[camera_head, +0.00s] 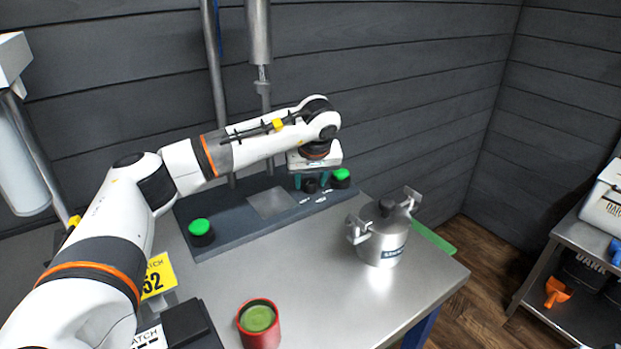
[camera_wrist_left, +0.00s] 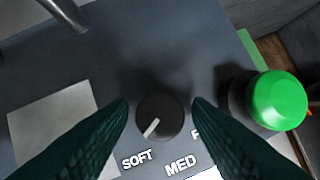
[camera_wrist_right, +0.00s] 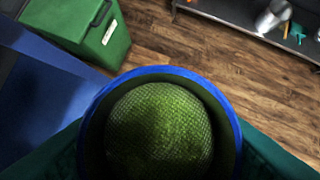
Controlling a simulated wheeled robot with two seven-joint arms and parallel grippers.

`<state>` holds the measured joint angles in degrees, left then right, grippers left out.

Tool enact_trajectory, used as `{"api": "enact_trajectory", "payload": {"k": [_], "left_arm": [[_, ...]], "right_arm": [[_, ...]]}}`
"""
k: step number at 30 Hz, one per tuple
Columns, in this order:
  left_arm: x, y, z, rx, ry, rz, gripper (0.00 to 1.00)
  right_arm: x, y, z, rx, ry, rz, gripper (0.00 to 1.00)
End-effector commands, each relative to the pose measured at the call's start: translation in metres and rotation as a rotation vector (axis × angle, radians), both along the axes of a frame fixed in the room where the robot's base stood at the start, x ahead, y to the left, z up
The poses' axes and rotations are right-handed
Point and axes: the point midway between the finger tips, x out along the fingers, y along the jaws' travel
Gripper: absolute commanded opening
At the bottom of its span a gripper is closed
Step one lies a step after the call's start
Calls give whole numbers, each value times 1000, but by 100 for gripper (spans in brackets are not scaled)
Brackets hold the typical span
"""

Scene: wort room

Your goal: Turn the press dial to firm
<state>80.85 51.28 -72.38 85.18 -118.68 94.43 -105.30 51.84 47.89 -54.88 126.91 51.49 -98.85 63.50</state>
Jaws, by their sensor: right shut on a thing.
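The press dial (camera_wrist_left: 160,115) is a round black knob with a pale pointer mark toward its lower left, at the word SOFT. MED is printed below it; a third label starting with F is mostly hidden by a finger. In the head view the dial (camera_head: 311,186) is on the dark press base (camera_head: 225,232). My left gripper (camera_head: 311,180) points down over the dial, its teal fingers open on either side with small gaps. My right gripper (camera_wrist_right: 160,150) is shut on a blue-rimmed cup (camera_wrist_right: 160,73) with green contents, seen only in the right wrist view.
Green buttons flank the dial area: one on the right (camera_head: 340,175), close to my left gripper, and one on the left (camera_head: 200,228). A steel lidded pot (camera_head: 382,235) and a red cup (camera_head: 259,325) stand on the table. A green bin (camera_wrist_right: 85,30) is on the floor.

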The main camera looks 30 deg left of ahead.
Motion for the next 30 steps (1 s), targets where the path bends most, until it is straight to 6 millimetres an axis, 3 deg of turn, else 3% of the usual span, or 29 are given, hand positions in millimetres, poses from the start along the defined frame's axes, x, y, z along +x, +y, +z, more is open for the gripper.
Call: {"api": "enact_trajectory", "payload": {"k": [1,6,17,30], "left_arm": [[0,0,0,0,0,0,37],[0,0,0,-1,-1,0,9],[0,-1,2,-1,1,57,9],[3,-3,5,0,0,402,9]], "right_arm": [[0,0,0,0,-1,0,24],[0,0,0,0,-1,0,24],[0,0,7,0,-1,0,24],[0,0,36,0,-1,0,24]]}}
